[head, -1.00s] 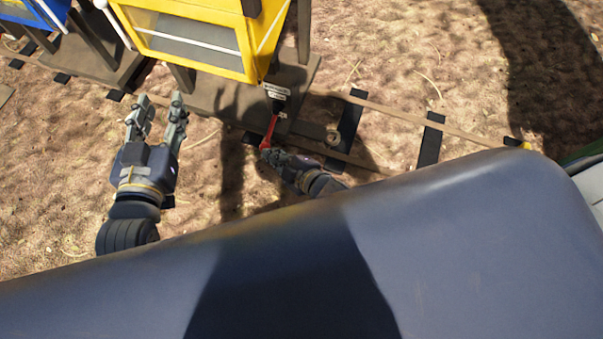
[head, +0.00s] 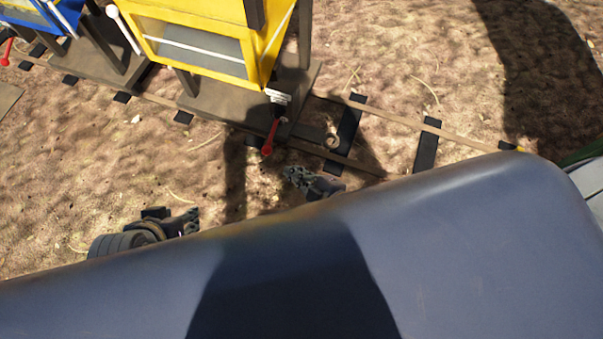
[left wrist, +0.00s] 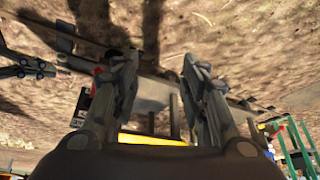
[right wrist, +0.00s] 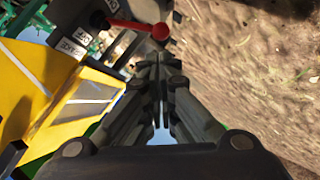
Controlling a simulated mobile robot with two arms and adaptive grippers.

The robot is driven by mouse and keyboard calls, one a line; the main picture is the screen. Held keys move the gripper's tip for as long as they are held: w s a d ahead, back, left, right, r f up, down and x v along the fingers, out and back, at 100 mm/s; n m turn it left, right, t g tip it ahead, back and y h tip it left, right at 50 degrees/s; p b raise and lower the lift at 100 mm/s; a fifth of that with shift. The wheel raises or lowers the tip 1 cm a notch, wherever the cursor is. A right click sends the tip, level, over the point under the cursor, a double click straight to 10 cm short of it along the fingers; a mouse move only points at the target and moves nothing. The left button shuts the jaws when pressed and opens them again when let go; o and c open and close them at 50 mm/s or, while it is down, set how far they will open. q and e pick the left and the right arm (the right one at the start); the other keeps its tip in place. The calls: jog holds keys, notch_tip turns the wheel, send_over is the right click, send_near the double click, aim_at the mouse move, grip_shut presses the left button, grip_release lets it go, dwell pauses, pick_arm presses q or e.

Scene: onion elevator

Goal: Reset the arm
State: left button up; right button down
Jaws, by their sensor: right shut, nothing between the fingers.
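My right gripper (head: 293,177) is shut and empty, below the red lever (head: 269,138) and apart from it in the head view. In the right wrist view its fingers (right wrist: 160,68) meet, with the red lever (right wrist: 140,27) beyond their tips. My left gripper (head: 192,221) is low at the left in the head view, partly hidden behind my own body. In the left wrist view its fingers (left wrist: 160,75) stand apart with nothing held between them.
The yellow box (head: 195,45) on a dark base carries the red lever at its right side. A blue box (head: 55,18) stands at the upper left. Rails with dark ties (head: 345,130) cross the dirt ground. The ground between my left gripper and the rails is clear.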

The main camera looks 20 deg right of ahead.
pick_arm(q)
jog(key=shift+s+a+f+g, duration=0.15)
jog(key=shift+s+g, duration=0.1)
jog(key=shift+s, duration=0.3)
jog(key=shift+s+a+f+g, duration=0.1)
jog(key=shift+s+a+g, duration=0.15)
jog(key=shift+s, duration=0.35)
jog(key=shift+s+a+f+g, duration=0.1)
jog(key=shift+s+g, duration=0.2)
jog(key=shift+s, duration=0.25)
pick_arm(e)
jog(key=shift+v, duration=1.1)
